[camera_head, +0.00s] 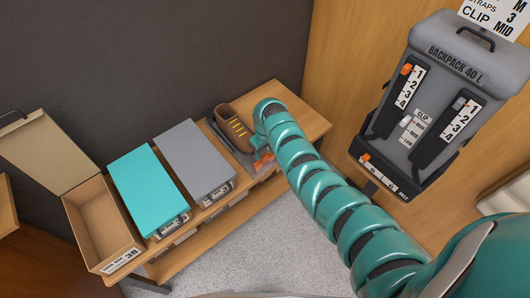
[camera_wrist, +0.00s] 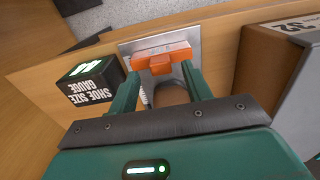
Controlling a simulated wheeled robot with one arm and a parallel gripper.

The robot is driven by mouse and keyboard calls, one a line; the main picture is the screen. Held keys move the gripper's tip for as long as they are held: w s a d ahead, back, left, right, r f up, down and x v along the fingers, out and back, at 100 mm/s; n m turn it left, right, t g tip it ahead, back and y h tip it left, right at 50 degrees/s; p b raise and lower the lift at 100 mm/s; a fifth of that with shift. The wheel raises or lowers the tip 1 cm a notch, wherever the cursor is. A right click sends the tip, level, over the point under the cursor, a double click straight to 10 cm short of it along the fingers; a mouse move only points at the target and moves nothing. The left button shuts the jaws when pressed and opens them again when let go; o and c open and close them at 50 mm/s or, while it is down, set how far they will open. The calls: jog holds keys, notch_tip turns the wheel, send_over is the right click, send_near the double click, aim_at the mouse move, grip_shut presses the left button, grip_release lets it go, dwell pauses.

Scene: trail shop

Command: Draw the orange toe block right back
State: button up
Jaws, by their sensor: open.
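The orange toe block (camera_wrist: 162,52) lies across the grey plate of the shoe gauge (camera_wrist: 203,45) in the wrist view. In the head view the block (camera_head: 263,163) shows at the front end of the gauge, partly hidden by my arm. My gripper (camera_wrist: 161,72) is open, its two teal fingers reaching to the near side of the block. A small orange tab of the block sits between the fingertips; I cannot tell whether they touch it. A brown boot (camera_head: 236,125) rests on the gauge behind the block, and its rounded part (camera_wrist: 170,95) shows between the fingers.
A black box labelled "SHOE SIZE GAUGE" (camera_wrist: 89,82) stands beside the gauge. A grey-lidded box (camera_head: 195,160), a teal-lidded box (camera_head: 145,188) and an open empty shoebox (camera_head: 103,222) line the wooden bench (camera_head: 292,112). A grey backpack panel (camera_head: 435,100) hangs at the right.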

aim_at(266, 156)
notch_tip(266, 156, up, 14)
dwell(0.7)
jog(key=shift+w+r, duration=0.1)
dwell(0.4)
